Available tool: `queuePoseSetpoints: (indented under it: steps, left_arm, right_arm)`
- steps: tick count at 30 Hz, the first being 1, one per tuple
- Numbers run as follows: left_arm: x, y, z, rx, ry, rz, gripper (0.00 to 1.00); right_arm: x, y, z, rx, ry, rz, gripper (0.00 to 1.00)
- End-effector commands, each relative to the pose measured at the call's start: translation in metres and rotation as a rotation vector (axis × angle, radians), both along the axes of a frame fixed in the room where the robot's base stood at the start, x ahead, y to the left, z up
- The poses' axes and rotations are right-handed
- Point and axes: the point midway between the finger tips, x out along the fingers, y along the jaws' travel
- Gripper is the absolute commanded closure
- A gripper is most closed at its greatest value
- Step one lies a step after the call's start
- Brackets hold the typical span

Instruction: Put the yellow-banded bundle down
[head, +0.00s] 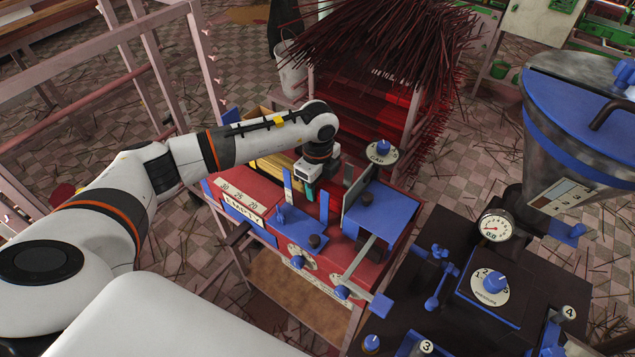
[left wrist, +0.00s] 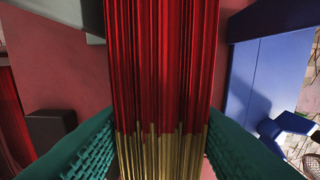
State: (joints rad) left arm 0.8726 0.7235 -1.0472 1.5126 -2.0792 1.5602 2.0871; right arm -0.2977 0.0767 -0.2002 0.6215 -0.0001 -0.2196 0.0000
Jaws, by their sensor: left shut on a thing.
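In the left wrist view a bundle of thin sticks (left wrist: 165,70), red with bare yellowish ends, runs between my two teal fingers. My left gripper (left wrist: 160,150) is shut on it. I cannot make out a separate yellow band around the sticks. In the head view my left gripper (head: 310,192) points down over the red machine (head: 262,190), between its blue upright plates. The held bundle cannot be made out there, behind the gripper and plates. My right gripper is not in view.
A tray with yellowish sticks (head: 275,170) lies beside my left wrist. A blue plate (head: 385,205) and a dial marked CAP (head: 382,152) stand close to its right. Dark red sticks (head: 400,40) fan out behind. A dark machine with a gauge (head: 496,226) fills the right.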

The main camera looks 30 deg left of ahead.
Motion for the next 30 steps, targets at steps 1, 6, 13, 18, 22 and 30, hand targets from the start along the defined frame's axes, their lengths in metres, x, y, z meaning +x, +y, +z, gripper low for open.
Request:
queuePoseSetpoints:
  steps: [1,6,13,18,22,30]
  left_arm:
    - [0.001,0.000,0.001,0.000,-0.002,0.000,0.90]
    - [0.000,0.000,-0.005,0.000,-0.001,0.000,0.90]
    - [0.000,0.000,-0.011,0.000,-0.001,0.000,0.90]
    - [0.000,0.000,-0.010,0.000,0.000,0.000,0.36]
    - [0.000,0.000,-0.010,0.000,0.000,0.000,0.36]
    - [0.001,0.000,0.007,0.000,-0.002,0.000,0.36]
  right_arm:
    - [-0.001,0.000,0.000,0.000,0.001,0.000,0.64]
    - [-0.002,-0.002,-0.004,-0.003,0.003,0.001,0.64]
    - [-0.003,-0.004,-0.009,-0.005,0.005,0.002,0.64]
    - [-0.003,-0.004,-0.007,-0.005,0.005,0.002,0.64]
    - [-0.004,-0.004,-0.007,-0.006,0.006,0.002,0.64]
    - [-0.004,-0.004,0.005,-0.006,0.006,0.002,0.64]
